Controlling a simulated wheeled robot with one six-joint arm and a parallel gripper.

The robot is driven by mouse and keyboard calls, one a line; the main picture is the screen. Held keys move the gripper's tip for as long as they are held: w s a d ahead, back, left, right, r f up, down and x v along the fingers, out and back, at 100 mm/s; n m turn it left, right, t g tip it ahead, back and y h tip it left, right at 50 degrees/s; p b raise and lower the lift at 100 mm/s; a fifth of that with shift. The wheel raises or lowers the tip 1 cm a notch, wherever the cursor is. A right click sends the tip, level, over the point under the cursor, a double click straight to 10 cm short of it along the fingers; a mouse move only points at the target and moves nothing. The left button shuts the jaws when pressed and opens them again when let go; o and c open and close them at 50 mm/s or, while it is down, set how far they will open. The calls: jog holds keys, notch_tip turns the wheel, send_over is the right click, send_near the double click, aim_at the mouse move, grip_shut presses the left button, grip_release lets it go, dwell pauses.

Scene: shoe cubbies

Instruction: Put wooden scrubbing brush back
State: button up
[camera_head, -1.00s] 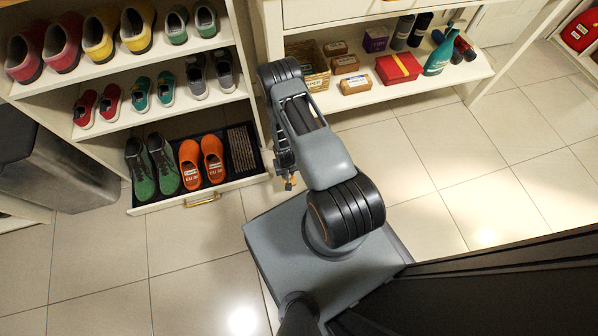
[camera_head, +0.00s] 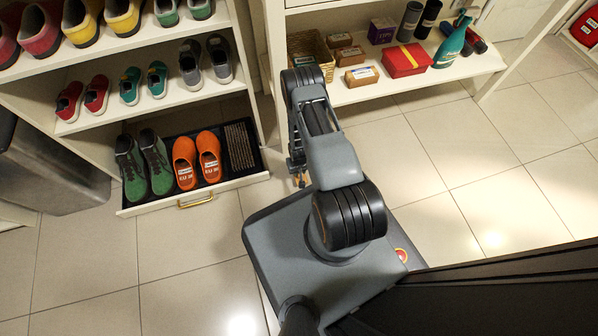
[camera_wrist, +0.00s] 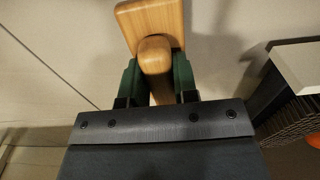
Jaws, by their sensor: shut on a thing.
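The wooden scrubbing brush (camera_wrist: 153,22) shows in the wrist view as a pale wooden block with a rounded handle. My gripper (camera_wrist: 156,80) is shut on the handle, one green finger on each side. The block sticks out beyond the fingertips. Its bristles cannot be made out. In the head view my gripper (camera_head: 299,178) hangs over the floor, just right of the pulled-out shoe drawer, and the arm hides most of the brush.
The low drawer (camera_head: 228,183) holds green shoes, orange shoes (camera_head: 209,157) and a dark ribbed mat (camera_head: 239,146). Right of it, a low shelf (camera_head: 394,86) carries a wicker basket (camera_head: 309,46), several boxes, dark cylinders and a teal bottle (camera_head: 452,45). Tiled floor lies clear in front.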

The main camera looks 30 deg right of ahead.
jog(key=shift+f, duration=0.1)
jog(key=o, duration=0.8)
jog(key=shift+o, duration=0.2)
